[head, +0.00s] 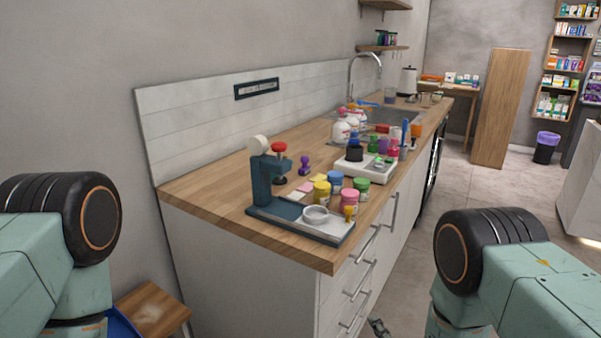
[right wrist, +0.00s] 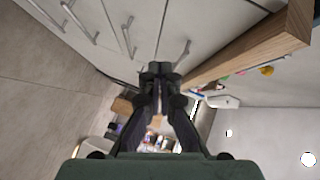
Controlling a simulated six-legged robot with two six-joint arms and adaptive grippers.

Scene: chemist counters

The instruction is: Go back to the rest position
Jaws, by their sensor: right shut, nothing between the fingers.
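My right gripper (right wrist: 159,72) is shut and empty in the right wrist view, its dark fingers together in the middle. It points along the front of the white cabinet, below the wooden counter edge. In the head view only a small part of the right gripper (head: 379,327) shows at the bottom, in front of the drawers. My right arm comes in at the lower right and my left arm at the lower left. My left gripper is not in view.
A wooden counter (head: 215,182) bears a blue-grey stand (head: 263,190), several coloured jars, a white tray (head: 366,168) with bottles, and a sink (head: 395,115). Drawer handles (head: 361,280) stick out in front. A wooden stool (head: 152,308) stands lower left.

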